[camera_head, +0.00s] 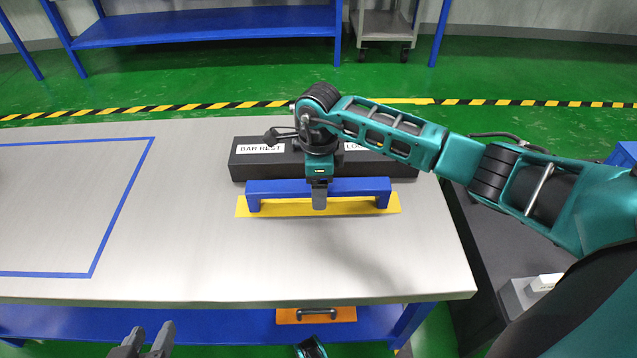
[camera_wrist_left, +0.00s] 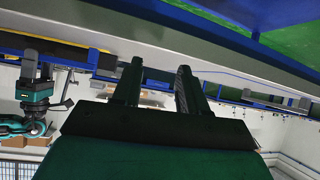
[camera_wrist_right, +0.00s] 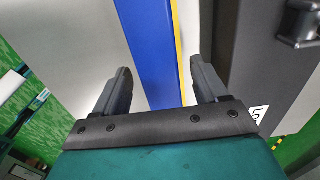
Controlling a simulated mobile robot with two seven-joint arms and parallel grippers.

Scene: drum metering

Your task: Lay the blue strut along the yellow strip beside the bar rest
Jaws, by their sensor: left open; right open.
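The blue strut (camera_head: 350,187) is a long bar with a short leg at each end. Its legs stand on the yellow strip (camera_head: 282,208), and it lies lengthwise along it, in front of the black bar rest (camera_head: 240,172). My right gripper (camera_head: 319,200) is down over the middle of the strut, its fingers open. In the right wrist view the strut (camera_wrist_right: 147,45) runs between the spread fingers (camera_wrist_right: 163,85), with a yellow edge beside it. My left gripper (camera_head: 146,338) is open and empty in front of the table, also seen in the left wrist view (camera_wrist_left: 158,75).
The grey table (camera_head: 200,240) is clear in front of the strip. A blue taped outline (camera_head: 122,208) marks its left part. An orange case (camera_head: 316,315) with a handle sits below the front edge. A dark surface (camera_head: 480,250) stands to the right.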

